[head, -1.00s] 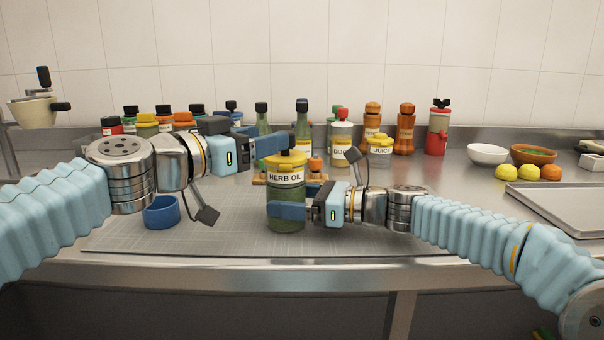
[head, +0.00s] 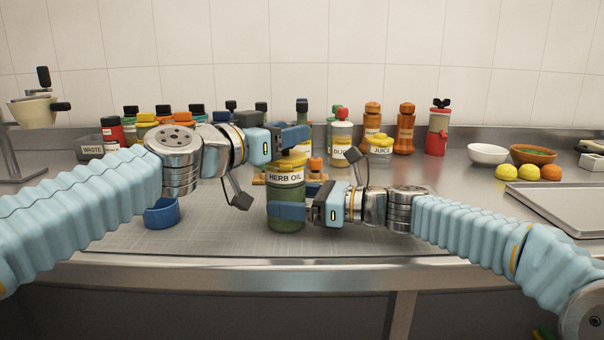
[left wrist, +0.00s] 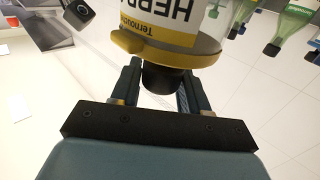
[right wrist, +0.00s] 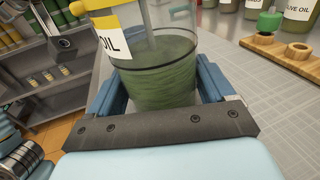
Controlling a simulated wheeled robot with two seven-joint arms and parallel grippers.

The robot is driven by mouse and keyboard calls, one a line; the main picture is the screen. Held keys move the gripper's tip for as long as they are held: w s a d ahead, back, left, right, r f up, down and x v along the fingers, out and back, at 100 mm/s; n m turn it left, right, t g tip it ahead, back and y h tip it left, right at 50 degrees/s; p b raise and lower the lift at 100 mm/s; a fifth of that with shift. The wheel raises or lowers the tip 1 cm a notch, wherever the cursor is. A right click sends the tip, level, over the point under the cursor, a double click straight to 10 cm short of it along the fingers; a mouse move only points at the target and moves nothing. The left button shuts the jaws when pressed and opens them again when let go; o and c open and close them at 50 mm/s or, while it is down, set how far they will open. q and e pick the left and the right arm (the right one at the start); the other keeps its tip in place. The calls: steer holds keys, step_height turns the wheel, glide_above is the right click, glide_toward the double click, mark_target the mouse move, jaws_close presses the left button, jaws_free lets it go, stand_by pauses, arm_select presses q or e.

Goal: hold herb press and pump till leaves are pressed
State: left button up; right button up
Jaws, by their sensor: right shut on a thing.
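The herb press is a clear jar (head: 286,223) labelled HERB OIL, with a yellow collar and dark green contents. It stands upright on the grey mat. My right gripper (head: 287,211) is shut around its lower body; the right wrist view shows the green contents (right wrist: 155,75) between the fingers and a grey rod above them. My left gripper (head: 298,136) is open above the press. In the left wrist view its fingers lie on either side of the black knob (left wrist: 168,79), with some space visible.
A blue cup (head: 161,214) stands on the mat at the left. Several bottles and jars line the back, with a waste bin (head: 89,147) at the left. Bowls, citrus fruit and a metal tray (head: 560,208) are at the right. The mat's front right is clear.

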arm_select(q)
steer(key=c, duration=0.7)
steer(key=shift+o, duration=0.2)
steer(key=shift+r, duration=2.3)
steer(key=shift+f, duration=2.15)
steer(key=o, duration=1.1)
steer(key=shift+f, duration=0.1)
